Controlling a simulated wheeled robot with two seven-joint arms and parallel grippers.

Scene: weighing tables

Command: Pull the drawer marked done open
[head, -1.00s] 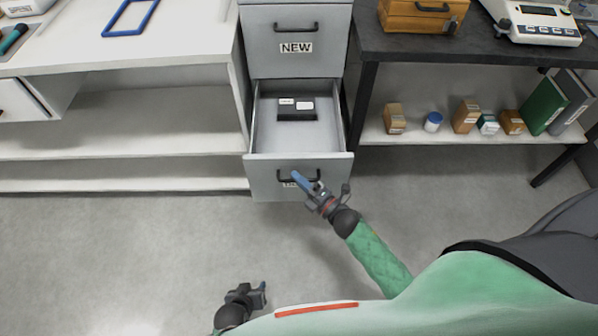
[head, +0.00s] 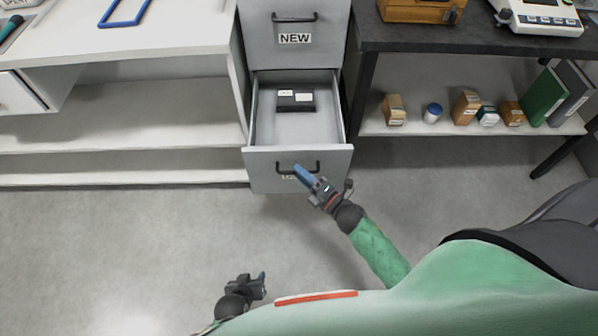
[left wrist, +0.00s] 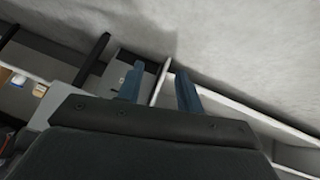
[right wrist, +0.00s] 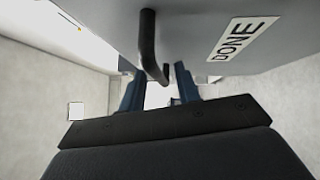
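The done drawer (head: 262,172) is the grey lower drawer of the cabinet and stands well out. Its DONE label (right wrist: 240,38) reads clearly in the right wrist view. In the head view the label is partly covered. The dark bar handle (right wrist: 148,42) shows on the drawer front. My right gripper (head: 299,172) is at the handle, its blue fingers apart. In the right wrist view the handle's end shows near the gap between the fingertips (right wrist: 160,70); I cannot tell if they touch it. My left gripper (head: 262,284) is open and empty, low over the floor.
A dark block with white labels (head: 296,100) lies in the drawer. The closed NEW drawer (head: 296,55) is above. A white bench (head: 150,62) stands left; a dark table (head: 450,42) with a lower shelf stands right. The floor in front is clear.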

